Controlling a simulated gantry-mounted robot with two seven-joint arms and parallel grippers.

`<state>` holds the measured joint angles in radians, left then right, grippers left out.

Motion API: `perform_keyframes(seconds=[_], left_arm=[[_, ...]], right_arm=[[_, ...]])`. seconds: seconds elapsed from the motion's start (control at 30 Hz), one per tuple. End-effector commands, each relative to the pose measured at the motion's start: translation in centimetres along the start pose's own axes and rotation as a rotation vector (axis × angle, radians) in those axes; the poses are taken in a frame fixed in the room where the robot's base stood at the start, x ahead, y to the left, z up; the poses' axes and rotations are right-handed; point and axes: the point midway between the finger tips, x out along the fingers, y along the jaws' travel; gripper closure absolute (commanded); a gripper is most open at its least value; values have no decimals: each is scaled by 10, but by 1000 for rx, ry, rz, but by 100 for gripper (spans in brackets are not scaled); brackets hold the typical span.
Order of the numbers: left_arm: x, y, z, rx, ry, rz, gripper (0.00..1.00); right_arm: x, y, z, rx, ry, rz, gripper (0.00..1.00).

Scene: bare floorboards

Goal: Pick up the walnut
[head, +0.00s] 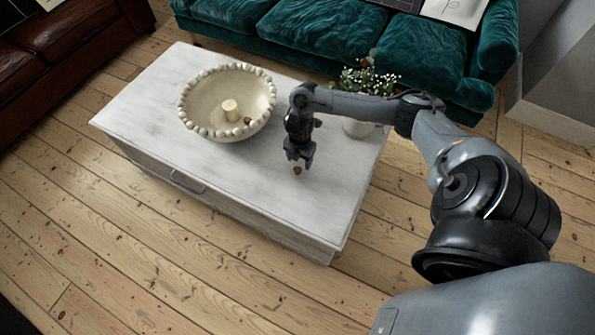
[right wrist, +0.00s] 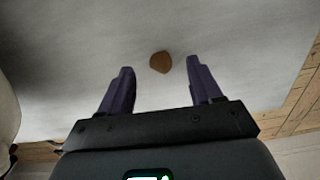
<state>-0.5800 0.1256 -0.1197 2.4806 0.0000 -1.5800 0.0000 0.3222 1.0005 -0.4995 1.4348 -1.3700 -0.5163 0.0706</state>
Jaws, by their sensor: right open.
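A small brown walnut (head: 297,170) lies on the white tabletop, near the table's right part. In the right wrist view the walnut (right wrist: 160,62) shows just beyond the fingertips, roughly midway between them. My right gripper (head: 298,158) is above the table, pointing down close to the walnut. In the right wrist view my right gripper (right wrist: 160,78) has its two fingers apart with nothing between them. My left gripper is not in view.
The white coffee table (head: 135,115) holds a beaded bowl (head: 190,115) with a candle (head: 231,110) and a small brown thing in it. A potted plant (head: 365,80) stands behind my right arm. A green sofa (head: 320,35) is behind; the tabletop around the walnut is clear.

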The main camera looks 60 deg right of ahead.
Motion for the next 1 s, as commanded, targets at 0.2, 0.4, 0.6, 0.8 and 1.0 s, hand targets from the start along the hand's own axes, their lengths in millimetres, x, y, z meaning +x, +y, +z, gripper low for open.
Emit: perform_keyframes(seconds=[0.2,0.4,0.6,0.8,1.0], left_arm=[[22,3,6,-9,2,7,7],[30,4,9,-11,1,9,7],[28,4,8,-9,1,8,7],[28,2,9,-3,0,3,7],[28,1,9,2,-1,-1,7]], right_arm=[[33,1,-8,0,1,-2,36],[47,1,-8,0,1,-1,36],[46,1,-8,0,1,-1,36],[46,1,-8,0,0,-1,65],[46,1,-7,0,0,0,95]])
